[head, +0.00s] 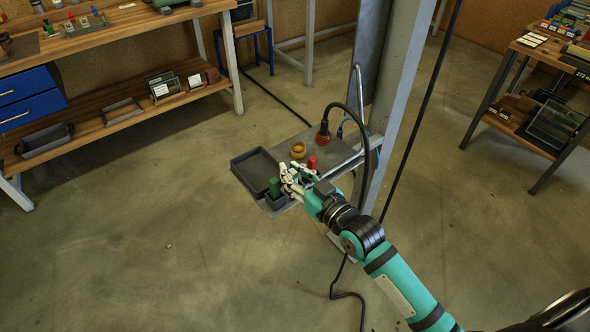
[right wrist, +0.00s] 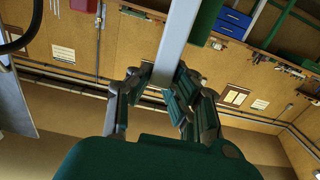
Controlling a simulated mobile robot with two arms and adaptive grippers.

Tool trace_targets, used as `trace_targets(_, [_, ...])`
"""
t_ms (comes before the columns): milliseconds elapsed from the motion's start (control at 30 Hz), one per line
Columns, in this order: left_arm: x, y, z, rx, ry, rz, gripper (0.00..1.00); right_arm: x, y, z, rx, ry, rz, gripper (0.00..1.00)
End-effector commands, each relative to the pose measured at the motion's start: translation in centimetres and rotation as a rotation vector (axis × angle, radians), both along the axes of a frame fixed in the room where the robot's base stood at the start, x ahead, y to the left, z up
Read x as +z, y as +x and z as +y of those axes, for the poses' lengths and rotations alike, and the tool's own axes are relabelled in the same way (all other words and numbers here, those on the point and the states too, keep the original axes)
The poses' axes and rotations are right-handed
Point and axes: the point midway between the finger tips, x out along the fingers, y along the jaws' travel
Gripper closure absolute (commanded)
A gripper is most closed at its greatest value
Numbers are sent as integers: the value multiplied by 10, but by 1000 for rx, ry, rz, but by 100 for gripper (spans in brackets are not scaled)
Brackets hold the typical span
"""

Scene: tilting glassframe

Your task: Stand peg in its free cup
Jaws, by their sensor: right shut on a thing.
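A green peg (head: 274,187) stands upright at a small dark cup (head: 277,204) beside the low bench plate. A red peg-like piece (head: 312,162) stands farther back on the plate. I cannot tell which one the task means. My right gripper (head: 290,180) is just right of the green peg, and its fingers hide part of the space behind. In the right wrist view its fingers (right wrist: 162,92) are closed around a light grey bar (right wrist: 180,40). A dark green surface (right wrist: 206,22) shows beside that bar. My left gripper is not in view.
A dark shallow tray (head: 255,172) lies left of the pegs. A grey post (head: 402,90) rises to the right, near my arm. Floor at the left is free.

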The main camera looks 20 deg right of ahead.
Motion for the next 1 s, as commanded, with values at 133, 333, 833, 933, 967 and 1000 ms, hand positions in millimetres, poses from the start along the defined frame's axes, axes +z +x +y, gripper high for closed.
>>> trace_targets(133, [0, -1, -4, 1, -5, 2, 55, -3, 30, -13, 1, -2, -2, 100])
trace_targets(333, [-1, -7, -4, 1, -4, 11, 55, -6, 45, -19, 0, 0, -1, 100])
trace_targets(833, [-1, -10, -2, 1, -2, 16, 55, -40, 44, -19, 1, 0, -1, 100])
trace_targets(933, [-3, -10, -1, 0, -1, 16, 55, -42, 44, -19, 1, 0, 0, 100])
trace_targets(967, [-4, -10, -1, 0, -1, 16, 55, -43, 44, -19, 1, 0, 0, 100])
trace_targets(1000, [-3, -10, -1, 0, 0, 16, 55, -43, 44, -19, 1, 1, 0, 82])
